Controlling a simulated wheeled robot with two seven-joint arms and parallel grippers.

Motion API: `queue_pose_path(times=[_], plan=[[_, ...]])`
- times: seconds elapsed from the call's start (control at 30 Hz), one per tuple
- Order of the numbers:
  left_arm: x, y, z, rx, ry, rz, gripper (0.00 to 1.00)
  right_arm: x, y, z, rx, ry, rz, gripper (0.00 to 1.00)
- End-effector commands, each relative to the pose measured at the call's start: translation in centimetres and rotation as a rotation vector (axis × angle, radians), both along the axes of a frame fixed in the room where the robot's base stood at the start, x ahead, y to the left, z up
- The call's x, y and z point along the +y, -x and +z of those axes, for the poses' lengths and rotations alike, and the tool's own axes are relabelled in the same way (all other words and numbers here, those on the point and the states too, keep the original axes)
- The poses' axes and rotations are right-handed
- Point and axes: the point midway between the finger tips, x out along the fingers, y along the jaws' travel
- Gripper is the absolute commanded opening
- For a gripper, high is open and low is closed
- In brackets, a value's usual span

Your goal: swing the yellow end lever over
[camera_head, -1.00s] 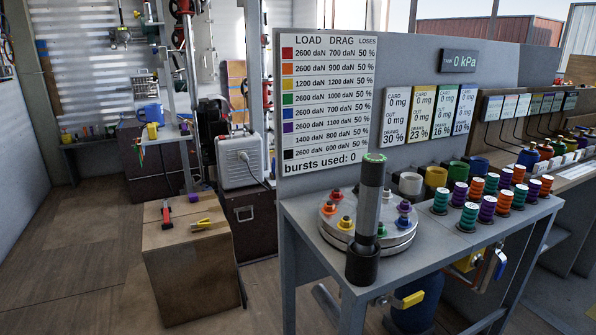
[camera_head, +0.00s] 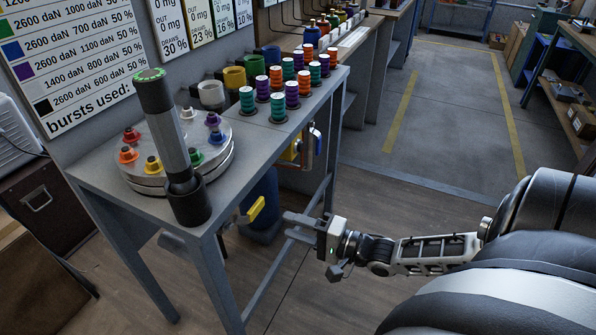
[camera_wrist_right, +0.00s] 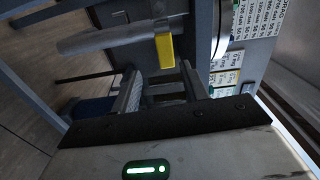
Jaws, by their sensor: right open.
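I see a gap between fingers and lever, with no contact. My left gripper is not in view.
The bench (camera_head: 235,150) carries a dark upright cylinder (camera_head: 170,150), a round plate with coloured knobs and several coloured spools. A blue-handled valve (camera_head: 318,140) and a blue container (camera_head: 265,200) are below. The floor to the right (camera_head: 400,200) is free.

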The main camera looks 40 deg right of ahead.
Motion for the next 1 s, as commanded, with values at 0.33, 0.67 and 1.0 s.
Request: queue_pose_path(times=[0.33,0.67,1.0], plan=[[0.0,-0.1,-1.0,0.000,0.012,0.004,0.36,-0.3,-2.3,0.5,-0.007,-0.056,-0.007,0.45],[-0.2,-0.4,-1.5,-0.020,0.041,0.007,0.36,1.2,-6.0,0.4,-0.007,-0.055,-0.006,0.45],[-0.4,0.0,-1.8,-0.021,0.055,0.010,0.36,2.3,-8.4,0.6,-0.002,-0.052,-0.006,0.45]])
